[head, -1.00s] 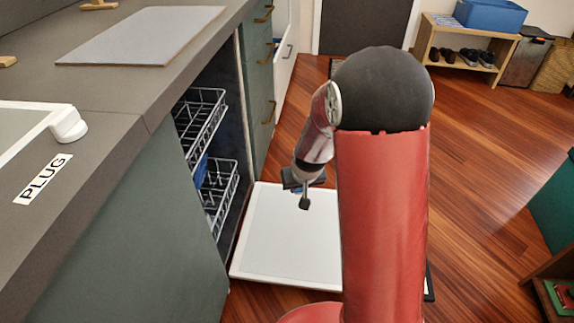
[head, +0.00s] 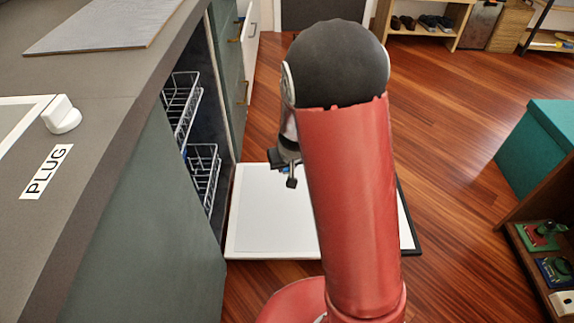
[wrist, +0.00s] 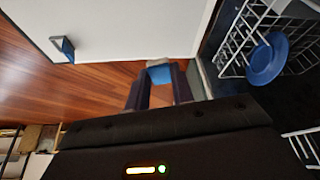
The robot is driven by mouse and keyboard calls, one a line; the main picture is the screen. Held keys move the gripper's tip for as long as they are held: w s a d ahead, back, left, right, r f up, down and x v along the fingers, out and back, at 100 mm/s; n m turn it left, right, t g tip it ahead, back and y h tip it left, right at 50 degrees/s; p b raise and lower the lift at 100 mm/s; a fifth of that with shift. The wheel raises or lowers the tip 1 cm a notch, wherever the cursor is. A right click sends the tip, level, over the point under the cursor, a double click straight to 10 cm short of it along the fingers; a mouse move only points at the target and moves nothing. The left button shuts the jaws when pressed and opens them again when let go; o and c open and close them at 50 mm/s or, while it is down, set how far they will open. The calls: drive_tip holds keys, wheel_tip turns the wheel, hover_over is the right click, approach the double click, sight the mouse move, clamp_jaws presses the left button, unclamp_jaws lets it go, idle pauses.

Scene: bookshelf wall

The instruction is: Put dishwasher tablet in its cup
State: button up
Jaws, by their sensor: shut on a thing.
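The dishwasher tablet (wrist: 160,73), blue and white, is between the fingertips of my gripper (wrist: 158,80), which is shut on it. In the head view my gripper (head: 289,174) hangs above the far part of the open white dishwasher door (head: 265,225); I cannot make out the tablet there. In the wrist view the door (wrist: 140,25) is a white panel, and a small square blue-grey cup (wrist: 63,47) sits near its edge, to the left of and apart from the tablet. My arm hides part of the door in the head view.
Wire racks (head: 202,170) stand inside the dishwasher at the left; a blue dish (wrist: 267,58) sits in one. The grey counter (head: 110,85) runs along the left. A teal box (head: 540,150) and wooden shelf (head: 530,250) stand right. The wooden floor between is open.

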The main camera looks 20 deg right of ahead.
drive_tip(key=w+d+f+b, duration=0.4)
drive_tip(key=w+d+f, duration=0.25)
drive_tip(key=d, duration=0.25)
drive_tip(key=w+d+f+b, duration=0.5)
drive_tip(key=d+f, duration=0.3)
drive_tip(key=d, duration=0.1)
drive_tip(key=s+d+f+m+h+b, duration=0.1)
drive_tip(key=d+f+b, duration=0.25)
drive_tip(key=d, duration=0.75)
drive_tip(key=d+f+m+b, duration=0.2)
drive_tip(key=d+f, duration=0.3)
drive_tip(key=d, duration=0.6)
drive_tip(key=shift+f+b, duration=1.8)
drive_tip(key=shift+f, duration=2.25)
